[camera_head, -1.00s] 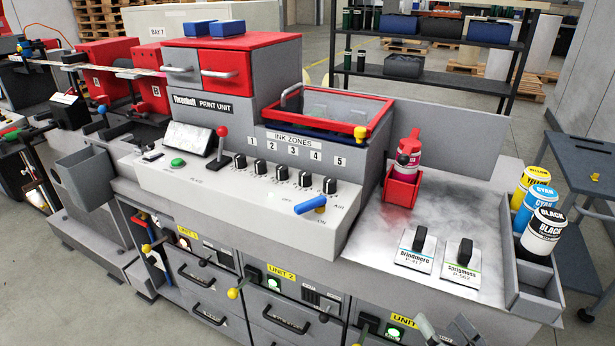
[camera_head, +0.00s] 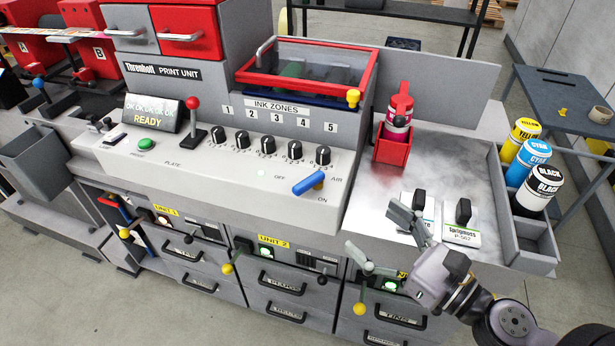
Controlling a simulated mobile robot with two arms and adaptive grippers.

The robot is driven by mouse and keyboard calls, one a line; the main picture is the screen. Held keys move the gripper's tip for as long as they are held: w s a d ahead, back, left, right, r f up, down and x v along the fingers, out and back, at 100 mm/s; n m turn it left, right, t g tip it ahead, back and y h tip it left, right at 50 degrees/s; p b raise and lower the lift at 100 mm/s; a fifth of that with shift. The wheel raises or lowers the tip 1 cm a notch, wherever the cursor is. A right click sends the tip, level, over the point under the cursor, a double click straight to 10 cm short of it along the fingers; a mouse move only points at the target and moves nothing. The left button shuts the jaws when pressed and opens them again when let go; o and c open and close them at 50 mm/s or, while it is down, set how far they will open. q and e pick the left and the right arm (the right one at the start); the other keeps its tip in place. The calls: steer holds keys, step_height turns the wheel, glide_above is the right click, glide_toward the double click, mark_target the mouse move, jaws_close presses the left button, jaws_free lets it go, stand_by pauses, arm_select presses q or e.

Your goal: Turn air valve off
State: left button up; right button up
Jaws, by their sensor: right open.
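The air valve has a blue lever handle (camera_head: 308,182) on a brass-coloured body, at the right end of the sloping control panel. The word AIR is to its right, OFF is at its upper left and ON is below its right end. The blue handle slants from upper right to lower left. My right gripper (camera_head: 371,227) is open and empty, with its fingers spread, to the lower right of the valve and apart from it. It partly covers one of the two black-handled plates. My left gripper is not in view.
A row of black ink-zone knobs (camera_head: 267,146) is left of the valve, with a red-knobbed lever (camera_head: 192,110) beyond. A red holder (camera_head: 391,148) with a bottle stands behind my right gripper. Ink cans (camera_head: 539,190) stand at the right. Yellow-knobbed levers (camera_head: 359,309) stick out below.

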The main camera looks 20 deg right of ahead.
steer(key=x, duration=0.3)
steer(key=b, duration=0.2)
glide_toward(312, 183)
steer(key=shift+w, duration=1.15)
steer(key=p+x, duration=0.2)
steer(key=x, duration=0.2)
steer(key=p+x, duration=0.1)
steer(key=x, duration=0.2)
steer(key=shift+w+a+r+p, duration=0.2)
steer(key=shift+a+p, duration=0.15)
steer(key=shift+a, duration=0.2)
steer(key=shift+w+a+f, duration=0.1)
steer(key=shift+w+a, duration=0.2)
steer(key=shift+w, duration=0.2)
steer(key=shift+c, duration=0.3)
steer(key=c, duration=1.1)
